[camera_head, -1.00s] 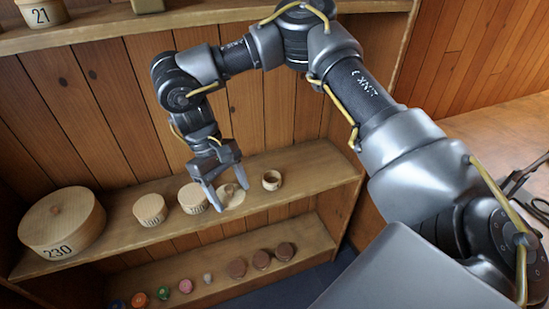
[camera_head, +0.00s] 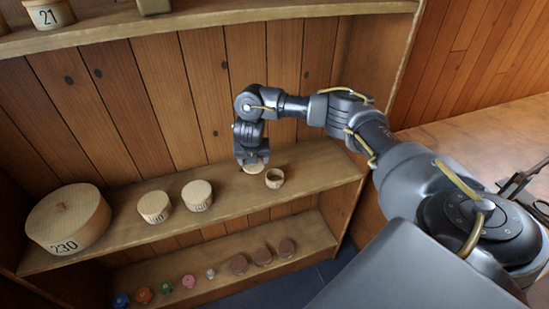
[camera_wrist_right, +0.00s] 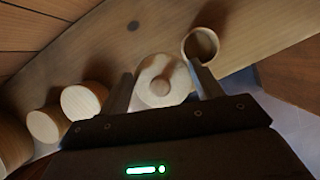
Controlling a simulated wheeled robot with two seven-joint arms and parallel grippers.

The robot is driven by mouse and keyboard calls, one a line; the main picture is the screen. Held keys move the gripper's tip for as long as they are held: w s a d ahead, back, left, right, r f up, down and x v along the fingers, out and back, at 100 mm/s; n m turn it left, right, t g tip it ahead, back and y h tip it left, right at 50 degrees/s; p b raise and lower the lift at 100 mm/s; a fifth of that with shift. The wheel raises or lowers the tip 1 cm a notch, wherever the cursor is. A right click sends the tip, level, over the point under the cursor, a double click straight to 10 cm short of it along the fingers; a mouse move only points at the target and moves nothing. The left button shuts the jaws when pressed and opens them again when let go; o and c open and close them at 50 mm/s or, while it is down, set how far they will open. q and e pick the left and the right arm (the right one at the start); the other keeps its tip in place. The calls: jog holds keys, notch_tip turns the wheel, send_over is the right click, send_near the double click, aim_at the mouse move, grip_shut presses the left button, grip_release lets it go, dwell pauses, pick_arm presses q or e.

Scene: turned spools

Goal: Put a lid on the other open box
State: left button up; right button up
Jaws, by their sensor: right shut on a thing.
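My right gripper (camera_head: 253,158) is shut on a pale round wooden lid (camera_head: 256,168), just left of and behind the open box in the head view. In the right wrist view the lid (camera_wrist_right: 148,74) sits between the two fingers, its round knob facing the camera. The open box (camera_head: 275,182) is a small round wooden cup on the middle shelf. Its dark hollow top also shows in the right wrist view (camera_wrist_right: 201,45), just beyond the right-hand finger. The lid is beside the box opening, not over it. My left gripper is not in view.
Two closed round boxes (camera_head: 154,206) (camera_head: 197,196) and a big box marked 230 (camera_head: 68,222) stand left on the middle shelf (camera_head: 235,203). Several small coloured and brown pieces (camera_head: 238,264) lie on the shelf below. A box marked 21 (camera_head: 48,14) stands above.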

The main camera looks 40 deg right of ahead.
jog(key=s+d+f+n+y, duration=0.1)
jog(key=s+d+f+n, duration=0.1)
jog(key=d, duration=0.6)
jog(key=shift+f+n+t, duration=0.3)
jog(key=shift+f+n, duration=0.1)
jog(key=shift+n, duration=0.2)
jog(key=shift+w+f, duration=0.1)
jog(key=shift+f, duration=0.05)
jog(key=shift+f+b, duration=2.25)
jog(key=shift+f, duration=0.15)
jog(key=shift+w+r, duration=0.15)
jog(key=shift+f, duration=0.2)
jog(key=o, duration=1)
